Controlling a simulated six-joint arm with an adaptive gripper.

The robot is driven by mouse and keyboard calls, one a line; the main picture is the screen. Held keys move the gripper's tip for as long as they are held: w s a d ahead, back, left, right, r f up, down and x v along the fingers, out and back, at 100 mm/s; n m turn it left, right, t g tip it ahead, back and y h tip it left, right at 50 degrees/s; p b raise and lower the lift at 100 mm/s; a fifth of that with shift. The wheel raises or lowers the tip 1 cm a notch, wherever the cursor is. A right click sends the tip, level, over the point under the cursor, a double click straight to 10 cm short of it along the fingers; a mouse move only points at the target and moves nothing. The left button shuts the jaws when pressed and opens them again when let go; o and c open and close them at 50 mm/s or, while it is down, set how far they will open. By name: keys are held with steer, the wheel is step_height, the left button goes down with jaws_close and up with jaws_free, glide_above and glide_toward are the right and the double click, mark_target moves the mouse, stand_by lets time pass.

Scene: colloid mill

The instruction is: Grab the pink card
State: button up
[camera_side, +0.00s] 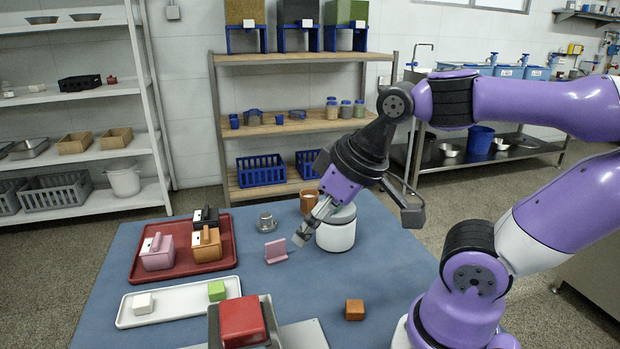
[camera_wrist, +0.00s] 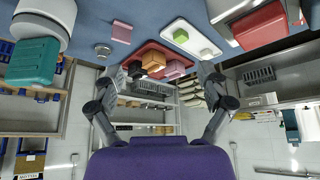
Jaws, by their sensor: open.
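The pink card (camera_side: 276,250) stands on the blue table, left of the white canister, with a small ledge at its foot. It also shows in the wrist view (camera_wrist: 122,31), upper left of centre.
A red tray (camera_side: 222,264) with several boxes lies left; a white tray (camera_side: 180,305) lies nearer the front.

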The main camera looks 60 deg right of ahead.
steer(key=shift+o, duration=0.2)
steer(key=m+g, duration=0.6)
steer(key=m, duration=0.1)
glide_above(277, 256)
step_height(277, 256, down, 6)
steer(key=f, duration=0.1)
step_height(277, 256, down, 4)
steer(key=shift+f, duration=0.15)
step_height(277, 256, down, 6)
steer(key=shift+w+d+r, duration=0.1)
steer(key=shift+w, duration=0.05)
steer(key=c, duration=0.9)
